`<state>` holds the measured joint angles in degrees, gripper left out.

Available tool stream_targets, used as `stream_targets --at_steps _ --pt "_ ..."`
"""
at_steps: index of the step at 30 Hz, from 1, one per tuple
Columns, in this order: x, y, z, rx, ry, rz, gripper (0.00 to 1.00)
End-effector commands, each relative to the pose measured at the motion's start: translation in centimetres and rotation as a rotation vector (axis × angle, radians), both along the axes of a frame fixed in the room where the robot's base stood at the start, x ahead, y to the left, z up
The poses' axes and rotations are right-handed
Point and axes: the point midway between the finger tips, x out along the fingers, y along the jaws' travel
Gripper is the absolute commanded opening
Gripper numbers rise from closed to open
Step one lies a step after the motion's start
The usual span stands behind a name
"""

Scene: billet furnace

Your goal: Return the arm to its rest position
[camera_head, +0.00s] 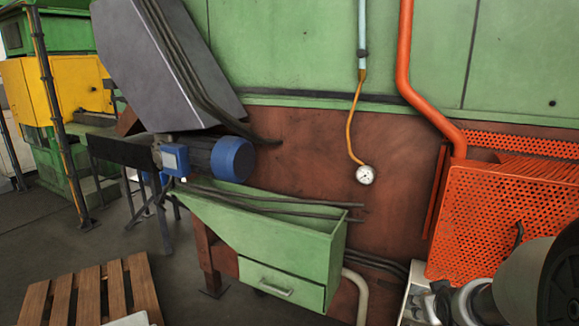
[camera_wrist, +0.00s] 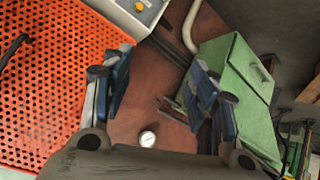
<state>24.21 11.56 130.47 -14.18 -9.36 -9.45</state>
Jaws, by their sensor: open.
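My gripper (camera_wrist: 158,72) shows in the wrist view with its two blue-padded fingers wide apart and nothing between them. The brown wall panel shows through the gap, with the round white gauge (camera_wrist: 147,139) close to the gripper's base in the picture. In the head view a dark and grey part of my arm (camera_head: 530,280) fills the bottom right corner, in front of the orange perforated guard. I cannot make out the fingers in that view.
The orange guard (camera_head: 500,215) stands close to my arm; it also shows in the wrist view (camera_wrist: 50,90). A light grey box with an orange button (camera_wrist: 138,12) is nearby. The green bin with a drawer (camera_head: 270,235) and a blue motor (camera_head: 232,158) stand left. A wooden pallet (camera_head: 92,295) lies on the floor.

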Motion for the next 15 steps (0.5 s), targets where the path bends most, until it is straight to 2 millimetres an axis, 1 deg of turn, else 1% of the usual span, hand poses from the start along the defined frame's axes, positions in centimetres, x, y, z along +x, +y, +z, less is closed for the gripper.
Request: stream_targets --at_steps 1,2,3,5,6,8,9,10,11,12,15 --pt "-1.2 2.1 2.0 0.013 0.013 0.003 0.54" --pt "-2.0 3.1 2.8 0.024 0.028 0.001 0.54" --pt "-3.3 4.6 3.8 0.04 0.05 -0.001 0.54" --pt "-5.4 6.8 5.1 0.066 0.081 -0.003 0.54" --pt "-6.9 8.2 5.9 0.084 0.101 -0.003 0.54" --pt "-9.4 10.3 6.9 0.113 0.134 -0.001 0.54" --pt "-11.2 11.7 7.4 0.133 0.157 0.001 0.54" --pt "-12.6 12.7 7.8 0.147 0.173 0.004 0.54" --pt "-13.9 13.7 8.0 0.163 0.19 0.008 0.54" --pt "-15.8 14.9 8.3 0.182 0.212 0.012 0.54" --pt "-20.1 17.3 8.7 0.224 0.266 0.027 0.54"
